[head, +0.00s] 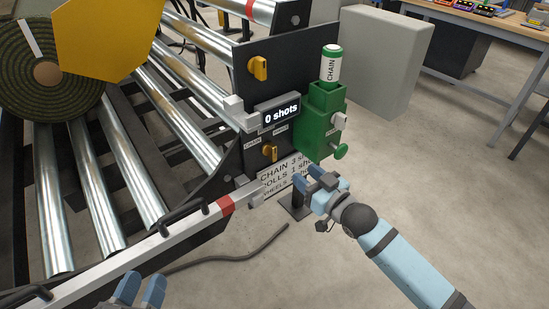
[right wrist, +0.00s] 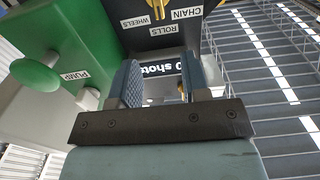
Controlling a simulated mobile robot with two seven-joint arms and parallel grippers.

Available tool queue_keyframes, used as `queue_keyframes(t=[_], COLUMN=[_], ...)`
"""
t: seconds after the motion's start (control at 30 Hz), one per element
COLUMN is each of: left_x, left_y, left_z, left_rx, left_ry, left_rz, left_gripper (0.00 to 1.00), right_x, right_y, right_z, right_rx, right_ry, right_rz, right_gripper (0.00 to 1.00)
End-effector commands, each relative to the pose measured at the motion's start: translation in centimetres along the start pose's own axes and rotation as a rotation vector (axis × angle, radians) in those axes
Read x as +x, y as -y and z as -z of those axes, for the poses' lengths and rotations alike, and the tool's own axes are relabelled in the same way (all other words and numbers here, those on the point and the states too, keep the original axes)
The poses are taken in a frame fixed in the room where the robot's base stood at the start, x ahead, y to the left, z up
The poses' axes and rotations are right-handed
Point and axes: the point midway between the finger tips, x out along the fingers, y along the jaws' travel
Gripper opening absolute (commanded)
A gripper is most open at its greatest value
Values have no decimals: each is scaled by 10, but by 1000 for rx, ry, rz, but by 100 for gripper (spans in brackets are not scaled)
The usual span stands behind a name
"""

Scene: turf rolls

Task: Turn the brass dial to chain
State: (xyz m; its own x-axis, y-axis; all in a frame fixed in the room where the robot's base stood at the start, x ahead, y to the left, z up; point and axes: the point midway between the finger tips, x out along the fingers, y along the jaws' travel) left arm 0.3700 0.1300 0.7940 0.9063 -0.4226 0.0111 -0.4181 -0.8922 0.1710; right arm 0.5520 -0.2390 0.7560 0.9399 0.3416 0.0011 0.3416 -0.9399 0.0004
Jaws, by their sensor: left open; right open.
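The brass dial (head: 269,152) sits low on the black panel (head: 240,163), under small labels. It also shows at the top edge of the right wrist view (right wrist: 158,8), cut off, near the words WHEELS, ROLLS and CHAIN. I cannot tell which label it points at. My right gripper (head: 313,183) is open and empty, apart from the dial, to its lower right and in front of the placard. Its two fingers show spread in the right wrist view (right wrist: 165,80). My left gripper (head: 140,288) is open and empty at the bottom edge, far from the panel.
A display (head: 281,114) reads "0 shots". A second yellow knob (head: 258,68) sits above. A green pump unit (head: 318,122) with a CHAIN canister (head: 331,66) stands right of the dial. A white placard (head: 285,177) is below. A rail (head: 130,255) runs at lower left.

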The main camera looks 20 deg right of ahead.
Motion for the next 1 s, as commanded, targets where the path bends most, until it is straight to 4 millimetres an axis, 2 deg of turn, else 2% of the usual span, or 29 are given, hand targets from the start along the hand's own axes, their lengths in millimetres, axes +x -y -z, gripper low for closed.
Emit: queue_keyframes(t=[0.17,0.4,0.6,0.8,1.0], left_x=[2,2,3,4,4], left_y=[-5,-17,-17,-16,-16], left_z=[9,30,21,14,14], left_rx=[-8,-28,-34,-35,-36], left_ry=[-57,-179,-150,-122,-118], left_rz=[-22,-70,-78,-79,-79], left_gripper=[43,43,43,43,43], right_x=[28,80,114,130,133], right_y=[0,0,0,0,0], right_z=[0,-1,-1,0,1], right_rx=[0,0,0,1,1], right_ry=[-4,-3,-2,1,1], right_rz=[0,0,0,0,0], right_gripper=[43,43,43,43,43])
